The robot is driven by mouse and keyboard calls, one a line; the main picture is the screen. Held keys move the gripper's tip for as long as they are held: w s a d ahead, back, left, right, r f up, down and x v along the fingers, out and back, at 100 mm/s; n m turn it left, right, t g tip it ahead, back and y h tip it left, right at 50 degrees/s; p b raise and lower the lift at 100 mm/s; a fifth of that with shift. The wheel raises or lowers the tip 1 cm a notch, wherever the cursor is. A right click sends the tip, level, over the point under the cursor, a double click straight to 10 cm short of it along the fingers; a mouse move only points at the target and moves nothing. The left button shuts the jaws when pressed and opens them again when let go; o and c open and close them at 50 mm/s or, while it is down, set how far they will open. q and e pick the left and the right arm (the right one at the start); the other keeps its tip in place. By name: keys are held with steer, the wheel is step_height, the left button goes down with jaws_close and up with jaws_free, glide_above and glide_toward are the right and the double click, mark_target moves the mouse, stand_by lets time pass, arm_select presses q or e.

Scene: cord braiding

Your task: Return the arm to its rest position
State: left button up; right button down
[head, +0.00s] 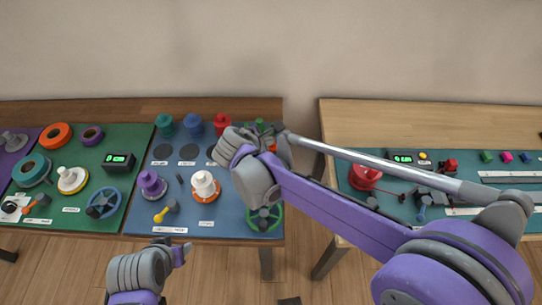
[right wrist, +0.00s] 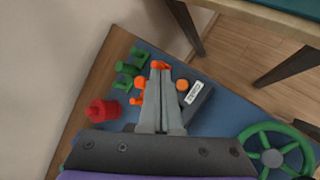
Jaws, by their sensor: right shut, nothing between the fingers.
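My right arm reaches in from the right across the gap between the tables. Its gripper (head: 279,148) is over the far right corner of the blue mat (head: 225,225), partly hidden by its own wrist. In the right wrist view the gripper's fingers (right wrist: 159,72) are together with nothing held, close above small orange and green parts. I cannot tell whether they touch anything. My left gripper (head: 170,252) is low at the bottom left, in front of the left table; its fingers are not clear.
Beside the right fingers are a red spool (right wrist: 101,110), green clips (right wrist: 127,68), a labelled dark block (right wrist: 197,98) and a green handwheel (right wrist: 275,152). A green mat (head: 110,205) with spools lies left. The right table (head: 420,118) holds a red spool (head: 365,178). A gap separates the tables.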

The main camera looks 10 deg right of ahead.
stand_by(0.5)
steer(key=s+d+f+m+g+y+p, duration=0.1)
steer(key=s+d+m, duration=0.3)
steer(key=s+m, duration=0.6)
steer(key=s+d+f+m+g+y, duration=0.1)
steer(key=s+d+m+y, duration=0.3)
steer(key=s+m, duration=0.5)
steer(key=s, duration=0.4)
steer(key=shift+s+d+f+m+p, duration=0.3)
steer(key=shift+s+m+p, duration=0.05)
steer(key=shift+s+m, duration=0.05)
